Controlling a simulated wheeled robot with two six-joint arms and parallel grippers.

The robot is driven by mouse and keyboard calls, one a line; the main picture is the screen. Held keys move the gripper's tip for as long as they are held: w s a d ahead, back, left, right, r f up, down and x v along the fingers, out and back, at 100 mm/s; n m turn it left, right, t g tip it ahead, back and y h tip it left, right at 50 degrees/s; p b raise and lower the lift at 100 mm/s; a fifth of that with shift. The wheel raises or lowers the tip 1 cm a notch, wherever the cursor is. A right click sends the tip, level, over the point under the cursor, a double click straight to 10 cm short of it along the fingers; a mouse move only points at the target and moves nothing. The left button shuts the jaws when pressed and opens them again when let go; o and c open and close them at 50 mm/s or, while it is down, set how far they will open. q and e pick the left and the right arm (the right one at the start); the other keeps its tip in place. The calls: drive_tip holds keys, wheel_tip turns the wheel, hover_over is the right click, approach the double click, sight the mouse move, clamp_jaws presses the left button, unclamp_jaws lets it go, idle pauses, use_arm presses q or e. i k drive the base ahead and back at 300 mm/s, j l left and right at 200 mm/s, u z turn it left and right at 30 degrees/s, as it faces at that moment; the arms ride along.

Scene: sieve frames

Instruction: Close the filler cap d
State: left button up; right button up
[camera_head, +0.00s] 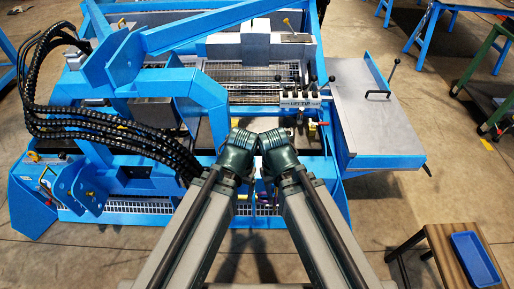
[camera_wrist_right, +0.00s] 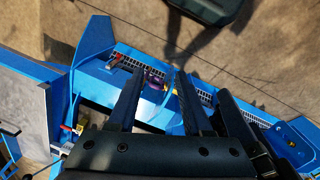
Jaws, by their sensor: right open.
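My right gripper (camera_wrist_right: 160,84) is open in the right wrist view, with its two dark fingers apart. Beyond and between the fingers, a small purple round part (camera_wrist_right: 154,78) sits on the blue machine frame (camera_wrist_right: 92,78). It may be a filler cap, but no letter is readable, and I cannot tell whether it is open or closed. No contact between it and the fingers shows. In the head view, small purple parts (camera_head: 264,208) show low between my two arms. My arms hide much of that area. My left gripper cannot be made out.
A red-handled part (camera_wrist_right: 115,60) lies to the left of the purple part. A grey side table (camera_head: 375,110) stands at the machine's right. Thick black hoses (camera_head: 100,133) loop at the left. A stool with a blue tray (camera_head: 474,259) stands lower right. Open floor lies in front.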

sight(288, 121)
drive_tip(key=i+l, duration=0.35)
drive_tip(key=i, duration=0.15)
drive_tip(key=i+l, duration=0.4)
drive_tip(key=i, duration=0.1)
